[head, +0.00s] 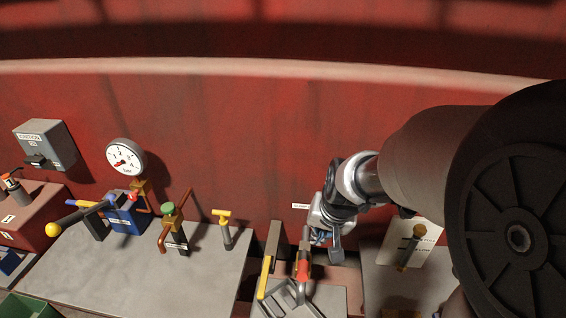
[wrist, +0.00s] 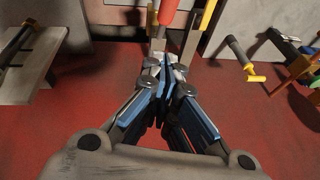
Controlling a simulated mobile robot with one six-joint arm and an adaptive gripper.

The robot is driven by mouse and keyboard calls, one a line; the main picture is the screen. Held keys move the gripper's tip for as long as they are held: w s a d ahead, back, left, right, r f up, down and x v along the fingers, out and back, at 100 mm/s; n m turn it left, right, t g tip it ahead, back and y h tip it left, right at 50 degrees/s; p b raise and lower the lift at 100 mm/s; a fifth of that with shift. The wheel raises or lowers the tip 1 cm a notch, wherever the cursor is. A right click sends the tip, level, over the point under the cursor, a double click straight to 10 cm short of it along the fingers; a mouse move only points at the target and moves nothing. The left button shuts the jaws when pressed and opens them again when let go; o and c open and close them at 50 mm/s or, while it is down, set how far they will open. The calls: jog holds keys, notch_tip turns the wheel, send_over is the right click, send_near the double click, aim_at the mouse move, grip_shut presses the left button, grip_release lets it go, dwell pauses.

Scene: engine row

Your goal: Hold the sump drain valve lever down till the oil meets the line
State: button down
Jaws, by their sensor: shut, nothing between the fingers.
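A lever with a red grip (head: 303,268) stands beside a lever with a yellow grip (head: 265,278) at the bottom centre of the head view. I cannot tell from a label which one is the sump drain valve lever. In the wrist view the red grip (wrist: 169,14) and the yellow grip (wrist: 208,14) show at the top, beyond the fingertips. My gripper (head: 325,242) is shut and empty, close to the red-gripped lever; its closed fingers (wrist: 164,70) point toward it. Whether they touch cannot be told. No oil or level line can be made out.
A grey bench (head: 120,275) on the left carries a blue unit (head: 128,218), a green-knobbed valve (head: 172,211) and a yellow T-handle (head: 222,214). A pressure gauge (head: 125,157) and grey switch box (head: 45,143) are above. A white card (head: 425,256) lies right of my gripper.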

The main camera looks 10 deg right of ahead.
jog(key=b, duration=0.2)
send_over(305, 260)
jog(key=d, duration=0.1)
notch_tip(305, 260, down, 7)
jog(key=f, duration=0.1)
jog(key=s+f+b, duration=0.1)
jog(key=shift+s+a+f, duration=0.15)
jog(key=shift+f, duration=0.25)
jog(key=shift+s+a+f+b, duration=0.3)
jog(key=shift+f+b, duration=0.1)
jog(key=shift+f, duration=0.25)
